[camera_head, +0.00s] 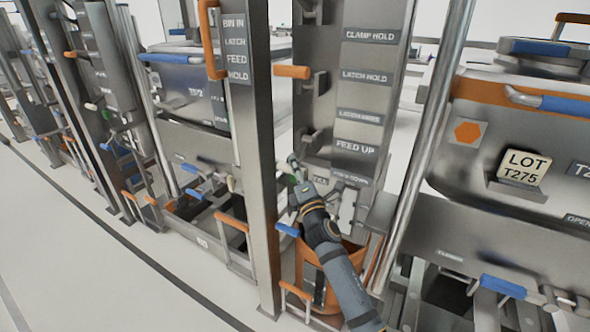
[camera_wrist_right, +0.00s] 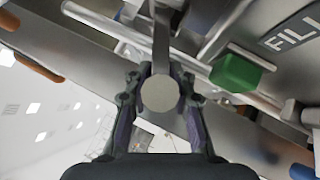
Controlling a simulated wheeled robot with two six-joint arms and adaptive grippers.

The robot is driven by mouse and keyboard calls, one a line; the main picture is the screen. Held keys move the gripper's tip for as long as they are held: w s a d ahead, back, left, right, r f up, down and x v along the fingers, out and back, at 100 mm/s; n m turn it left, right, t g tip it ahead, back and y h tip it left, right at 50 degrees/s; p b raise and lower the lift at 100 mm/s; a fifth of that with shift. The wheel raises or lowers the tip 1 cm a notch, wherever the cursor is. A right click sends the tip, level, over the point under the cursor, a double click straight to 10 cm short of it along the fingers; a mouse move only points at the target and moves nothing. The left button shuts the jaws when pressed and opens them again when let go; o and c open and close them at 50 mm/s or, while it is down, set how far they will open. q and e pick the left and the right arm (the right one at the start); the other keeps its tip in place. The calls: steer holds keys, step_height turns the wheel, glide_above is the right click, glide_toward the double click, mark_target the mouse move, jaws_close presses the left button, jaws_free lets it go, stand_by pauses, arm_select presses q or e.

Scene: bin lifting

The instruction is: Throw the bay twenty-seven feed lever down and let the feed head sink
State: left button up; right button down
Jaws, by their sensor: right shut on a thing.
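My right gripper (camera_head: 295,168) reaches up to the left side of the grey control panel (camera_head: 362,95), below the "FEED UP" label (camera_head: 355,146) and near a partly hidden lower label. In the right wrist view, the gripper (camera_wrist_right: 160,105) is shut on a grey lever with a round end (camera_wrist_right: 160,92). A finger lies on each side of that end, and the lever's bar runs up from it. In the head view the held lever is mostly hidden by the gripper. I cannot clearly pick out the feed head. My left gripper is not in view.
A steel post (camera_head: 252,130) stands just left of my right gripper. An orange-rimmed container (camera_head: 322,270) sits below my forearm. A bin with a "LOT T275" tag (camera_head: 522,167) is at right. A green block (camera_wrist_right: 235,72) is close to the gripper. Open floor (camera_head: 70,250) lies at left.

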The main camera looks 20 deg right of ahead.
steer(key=shift+f, duration=0.2)
steer(key=c, duration=1.1)
jaws_free()
steer(key=shift+r, duration=0.1)
steer(key=shift+s+f, duration=0.2)
steer(key=shift+s, duration=0.05)
steer(key=v, duration=1.1)
steer(key=shift+s+r, duration=0.1)
steer(key=shift+s, duration=0.15)
